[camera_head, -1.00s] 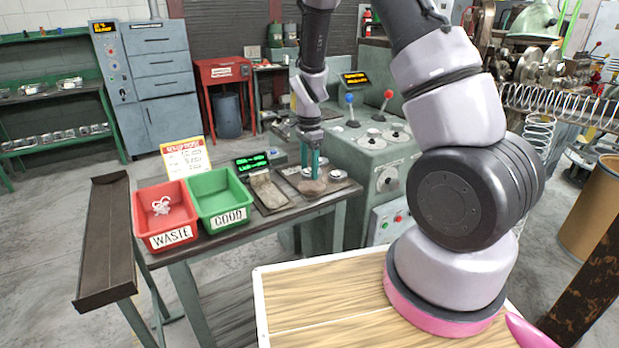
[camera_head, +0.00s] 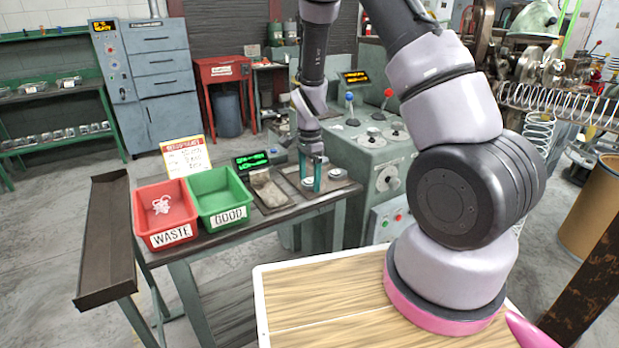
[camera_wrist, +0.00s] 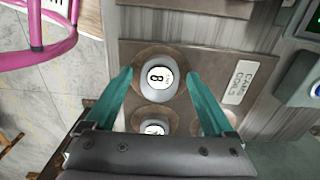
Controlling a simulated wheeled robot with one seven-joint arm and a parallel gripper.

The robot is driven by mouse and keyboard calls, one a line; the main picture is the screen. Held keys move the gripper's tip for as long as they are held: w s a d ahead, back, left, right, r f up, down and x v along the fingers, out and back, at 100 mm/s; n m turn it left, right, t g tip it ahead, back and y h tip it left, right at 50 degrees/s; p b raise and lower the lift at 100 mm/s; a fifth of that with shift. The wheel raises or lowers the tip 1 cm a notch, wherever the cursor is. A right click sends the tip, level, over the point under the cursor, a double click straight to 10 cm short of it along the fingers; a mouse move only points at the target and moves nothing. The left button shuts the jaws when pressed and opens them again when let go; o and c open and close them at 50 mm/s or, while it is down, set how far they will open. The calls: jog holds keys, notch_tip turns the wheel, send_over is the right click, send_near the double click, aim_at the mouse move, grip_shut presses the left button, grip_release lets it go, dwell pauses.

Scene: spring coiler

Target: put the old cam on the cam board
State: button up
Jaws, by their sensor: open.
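The cam board (camera_wrist: 222,58) lies on the bench; in the head view it shows as a dark plate (camera_head: 326,191). A pale round cam marked 8 (camera_wrist: 159,77) sits over a brown round spot on the board, between my fingers. My gripper (camera_wrist: 160,80) is open, its teal fingers on either side of this cam with visible gaps. A second pale cam (camera_wrist: 153,125) is on the board closer to my palm, partly hidden by my gripper. In the head view my gripper (camera_head: 311,177) is low over the board. I cannot tell which cam is the old one.
The red WASTE bin (camera_head: 170,240) and green GOOD bin (camera_head: 230,218) stand left on the bench. A small tray (camera_head: 270,194) lies between the bins and the board. The coiler machine (camera_head: 372,158) with levers stands close on the right.

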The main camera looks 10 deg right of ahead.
notch_tip(320, 180, up, 13)
notch_tip(320, 180, up, 9)
jog(key=n+t+y, duration=0.1)
jog(key=n+t, duration=0.1)
send_over(310, 181)
jog(key=s+d, duration=0.2)
jog(key=s, duration=0.1)
jog(key=s+d+r+n+t, duration=0.2)
jog(key=s+r+n, duration=0.2)
jog(key=s+r, duration=0.4)
jog(key=s+d+r+n+t+y, duration=0.1)
jog(key=s+d+r+n+t, duration=0.1)
jog(key=s+r, duration=0.6)
jog(key=s+n+t, duration=0.1)
jog(key=s+n, duration=0.1)
jog(key=s, duration=0.1)
jog(key=shift+d+r, duration=0.15)
jog(key=shift+r, duration=0.15)
